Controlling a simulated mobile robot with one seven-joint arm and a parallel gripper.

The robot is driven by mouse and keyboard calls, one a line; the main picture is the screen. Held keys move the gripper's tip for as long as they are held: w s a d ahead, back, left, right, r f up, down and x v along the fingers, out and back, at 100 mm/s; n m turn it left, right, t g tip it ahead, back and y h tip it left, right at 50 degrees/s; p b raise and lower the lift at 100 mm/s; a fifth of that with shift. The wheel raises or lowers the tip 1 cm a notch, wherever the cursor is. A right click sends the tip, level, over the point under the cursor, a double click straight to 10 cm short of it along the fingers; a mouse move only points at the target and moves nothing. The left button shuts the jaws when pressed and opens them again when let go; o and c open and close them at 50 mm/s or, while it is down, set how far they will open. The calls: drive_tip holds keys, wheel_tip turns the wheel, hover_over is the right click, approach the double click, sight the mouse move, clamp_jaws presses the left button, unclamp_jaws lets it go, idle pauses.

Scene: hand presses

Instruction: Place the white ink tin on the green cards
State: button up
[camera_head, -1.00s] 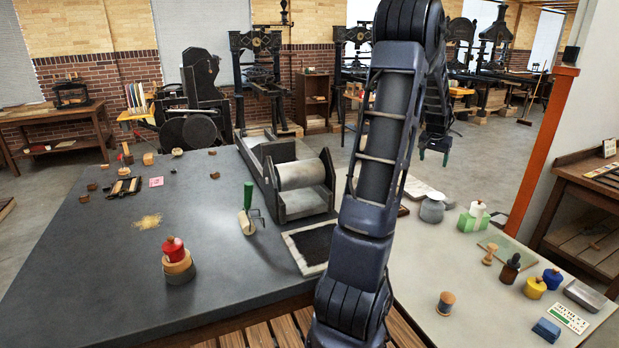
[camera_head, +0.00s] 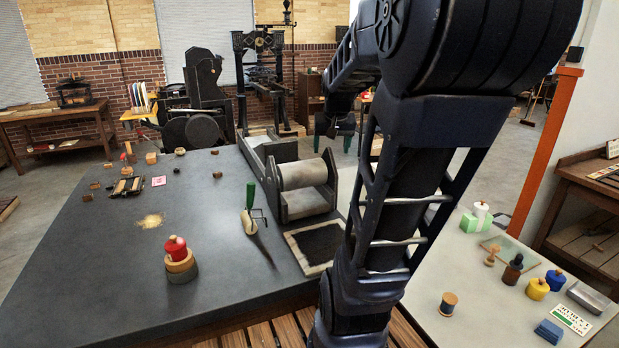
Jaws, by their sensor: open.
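The white ink tin (camera_head: 480,209) is on the table at the right, upright with a small knob on its lid. It appears to rest on the green cards (camera_head: 470,224), toward their back right side; the exact contact is small in this view. My gripper (camera_head: 334,143) is open and empty, with its fingers pointing down. It is raised in the upper middle of the picture, well to the left of the tin and apart from it. My arm link hides part of the right table.
Near the cards stand a wooden stamp (camera_head: 492,256), a dark bottle (camera_head: 513,270), a yellow tin (camera_head: 537,289) and a blue tin (camera_head: 555,280). A wooden spool (camera_head: 448,304) stands at the front. A roller press (camera_head: 302,188) stands mid-table.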

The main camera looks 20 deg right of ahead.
drive_tip(key=s+a+f+n+y, duration=0.1)
drive_tip(key=s+a+n, duration=0.3)
drive_tip(key=s+a, duration=0.8)
drive_tip(key=shift+s+a+f, duration=0.15)
drive_tip(key=shift+f, duration=0.55)
